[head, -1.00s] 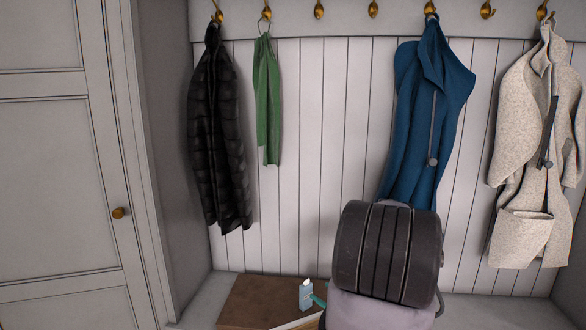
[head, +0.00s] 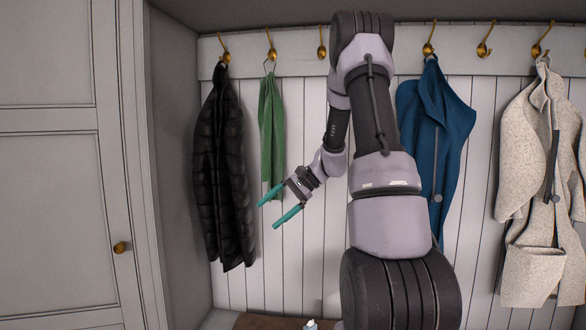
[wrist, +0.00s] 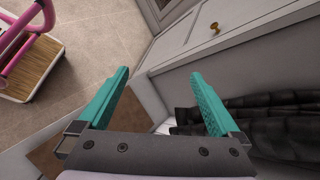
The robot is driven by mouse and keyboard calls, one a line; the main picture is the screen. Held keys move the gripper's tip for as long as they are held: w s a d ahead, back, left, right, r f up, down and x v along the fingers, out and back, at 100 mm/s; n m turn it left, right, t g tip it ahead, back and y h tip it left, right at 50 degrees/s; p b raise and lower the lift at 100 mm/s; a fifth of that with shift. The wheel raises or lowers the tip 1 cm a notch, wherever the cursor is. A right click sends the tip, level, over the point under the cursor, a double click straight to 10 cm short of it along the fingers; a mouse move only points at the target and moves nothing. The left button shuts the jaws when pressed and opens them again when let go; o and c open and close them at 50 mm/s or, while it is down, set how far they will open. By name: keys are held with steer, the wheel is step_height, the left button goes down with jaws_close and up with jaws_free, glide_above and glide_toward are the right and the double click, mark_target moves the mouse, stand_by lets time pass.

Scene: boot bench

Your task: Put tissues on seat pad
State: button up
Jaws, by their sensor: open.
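The brown seat pad (head: 262,322) lies on the bench at the bottom edge of the head view, mostly cut off. The tissues (head: 311,325), a small pale blue pack with a white top, show just their top at that edge, at the pad's right part. Whether they rest fully on the pad is cut off from view. My gripper (head: 268,214) is raised well above the bench, in front of the green scarf. Its teal fingers are apart and empty, as the wrist view (wrist: 163,77) also shows. A brown patch of the pad (wrist: 48,152) shows lower left there.
A black jacket (head: 222,170), green scarf (head: 271,130), blue coat (head: 436,125) and cream coat (head: 535,190) hang from brass hooks. A grey door (head: 55,190) stands at left. The wrist view shows a pink-framed item with a wooden base (wrist: 28,68) on the tiled floor.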

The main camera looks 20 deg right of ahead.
steer(key=s+a+r+n+t+h, duration=0.2)
steer(key=s+r+n+h, duration=0.2)
steer(key=s+r, duration=0.4)
steer(key=s+a+r+n+t+h, duration=0.2)
steer(key=s+r, duration=0.6)
steer(key=s, duration=0.8)
steer(key=shift+s+r+n+t+h, duration=0.15)
steer(key=shift+r+n+t+h, duration=0.15)
steer(key=shift+n+t+h, duration=0.5)
steer(key=shift+h, duration=0.3)
